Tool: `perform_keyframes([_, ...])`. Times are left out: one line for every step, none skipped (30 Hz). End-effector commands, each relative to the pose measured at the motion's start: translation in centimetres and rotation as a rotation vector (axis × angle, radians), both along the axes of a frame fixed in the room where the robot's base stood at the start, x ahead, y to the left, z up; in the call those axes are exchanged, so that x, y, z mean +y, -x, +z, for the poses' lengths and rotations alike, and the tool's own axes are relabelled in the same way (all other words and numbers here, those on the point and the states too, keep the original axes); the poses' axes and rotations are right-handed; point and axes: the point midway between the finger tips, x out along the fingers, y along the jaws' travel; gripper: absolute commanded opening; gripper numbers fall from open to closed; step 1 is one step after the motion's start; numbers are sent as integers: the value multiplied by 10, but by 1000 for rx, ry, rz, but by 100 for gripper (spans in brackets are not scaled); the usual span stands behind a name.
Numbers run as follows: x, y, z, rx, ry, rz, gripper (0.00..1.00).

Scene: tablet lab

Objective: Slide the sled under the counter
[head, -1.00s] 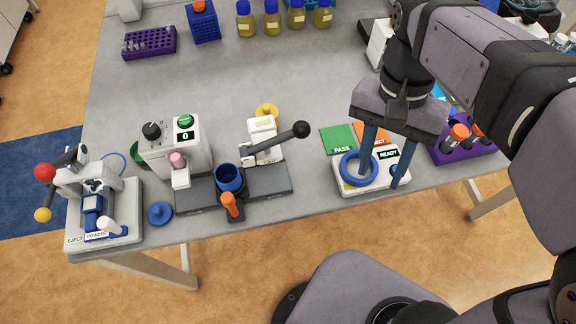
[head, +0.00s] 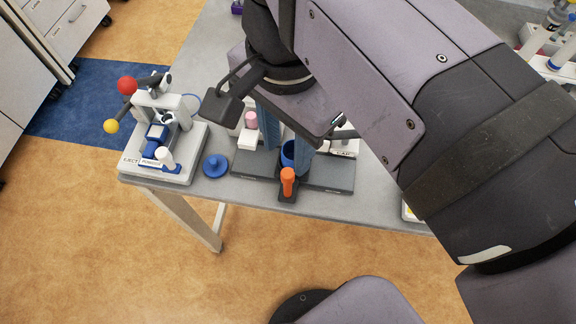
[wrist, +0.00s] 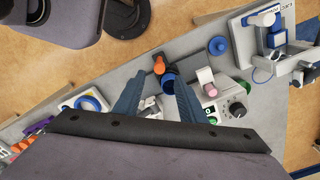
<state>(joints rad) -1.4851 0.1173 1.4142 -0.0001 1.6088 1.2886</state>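The sled is a dark carriage with a blue cup (head: 287,152) and an upright orange handle (head: 288,182), on a grey track (head: 335,179). In the wrist view the cup (wrist: 170,84) and handle (wrist: 159,65) show just beyond and between my fingertips. The white counter is mostly hidden behind my gripper in the head view; its pink spout (head: 251,120) shows left of the cup. In the wrist view the counter (wrist: 225,100) shows its black knob and green button. My gripper (head: 285,158) is open and points down over the sled; contact cannot be told.
A blue knobbed lid (head: 215,166) lies left of the track. A white press (head: 165,145) with red and yellow balls stands at the table's left end. The table's front edge runs close to the track. A white station with a blue ring (wrist: 88,103) is also on the table.

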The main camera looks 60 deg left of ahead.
Motion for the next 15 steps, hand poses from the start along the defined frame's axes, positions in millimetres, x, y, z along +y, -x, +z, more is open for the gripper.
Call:
perform_keyframes([0,0,-2,0,1,0,37])
perform_keyframes([0,0,-4,0,1,0,37])
perform_keyframes([-1,0,-8,1,2,0,37])
perform_keyframes([-1,0,-10,1,2,0,37])
perform_keyframes([-1,0,-14,1,2,0,37])
perform_keyframes([-1,-1,-19,0,3,0,37])
perform_keyframes([-1,-1,-22,0,3,0,37])
perform_keyframes([-1,-1,-26,0,3,0,37])
perform_keyframes([-1,-1,-32,0,3,0,37])
perform_keyframes([-1,-1,-36,0,4,0,37])
perform_keyframes([-1,-1,-40,0,3,0,37])
perform_keyframes([-1,-1,-45,0,4,0,37])
perform_keyframes([-1,-1,-49,0,3,0,37])
perform_keyframes([-1,-1,-52,0,3,0,37])
perform_keyframes([-1,-1,-56,0,4,0,37])
